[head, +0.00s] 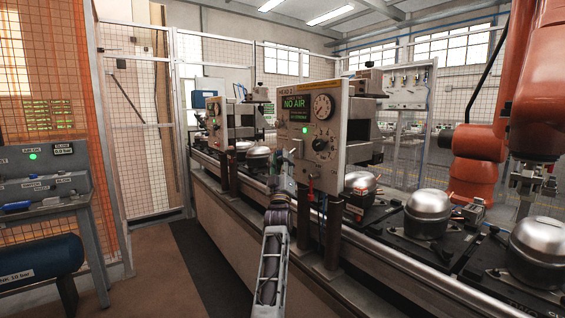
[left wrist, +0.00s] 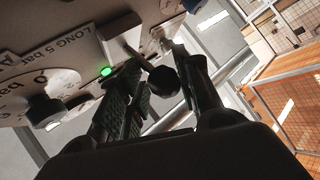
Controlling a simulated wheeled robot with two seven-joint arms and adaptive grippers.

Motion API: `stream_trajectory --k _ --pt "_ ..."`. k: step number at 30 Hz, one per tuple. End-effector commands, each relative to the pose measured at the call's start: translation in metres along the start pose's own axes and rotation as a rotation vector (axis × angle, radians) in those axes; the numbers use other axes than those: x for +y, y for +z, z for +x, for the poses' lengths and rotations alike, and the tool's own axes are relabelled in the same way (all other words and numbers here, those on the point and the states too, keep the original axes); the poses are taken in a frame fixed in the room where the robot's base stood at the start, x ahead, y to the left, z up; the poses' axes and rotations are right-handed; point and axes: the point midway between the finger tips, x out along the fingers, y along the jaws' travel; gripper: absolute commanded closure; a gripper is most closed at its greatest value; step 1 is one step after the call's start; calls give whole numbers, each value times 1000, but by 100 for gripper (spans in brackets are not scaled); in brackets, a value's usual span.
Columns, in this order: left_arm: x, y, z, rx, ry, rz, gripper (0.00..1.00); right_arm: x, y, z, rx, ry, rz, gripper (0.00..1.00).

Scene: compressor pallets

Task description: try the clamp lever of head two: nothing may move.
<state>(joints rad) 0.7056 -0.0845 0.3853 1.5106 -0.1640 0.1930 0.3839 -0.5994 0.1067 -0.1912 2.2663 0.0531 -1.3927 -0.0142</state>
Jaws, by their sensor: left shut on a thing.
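The panel of head two (head: 300,165) stands over the line in the middle of the head view. Its green display (head: 296,103) reads NO AIR, with a gauge (head: 322,107) and a black dial (head: 320,144) beside and below it. My left gripper (head: 284,172) is at the panel's left edge. In the left wrist view its fingers (left wrist: 156,88) are shut on the black ball knob of the clamp lever (left wrist: 163,81), close to the panel face (left wrist: 70,50). A green lamp (left wrist: 105,71) is lit there. My right gripper is not in view.
Silver compressors (head: 428,208) sit on dark pallets along the conveyor (head: 375,272). An orange robot arm (head: 475,140) stands at the right behind the line. A grey bench with a blue tank (head: 40,264) is at the left. The floor (head: 150,265) between is free.

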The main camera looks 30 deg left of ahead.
Motion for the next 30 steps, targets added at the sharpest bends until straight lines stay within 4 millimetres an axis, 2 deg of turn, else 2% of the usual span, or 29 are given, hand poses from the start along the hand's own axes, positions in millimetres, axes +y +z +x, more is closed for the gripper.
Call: stream_trajectory --k 1,5,6,9,30 --pt "-6 -3 1 3 -7 5 100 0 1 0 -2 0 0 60" --pt "-6 -3 1 3 -7 5 100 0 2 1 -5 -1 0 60" --pt "-6 -3 1 3 -7 5 61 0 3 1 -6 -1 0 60" --pt "-5 -3 1 3 -6 4 51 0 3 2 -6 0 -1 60" --pt "-2 -1 -4 0 -2 2 51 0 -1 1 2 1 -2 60"
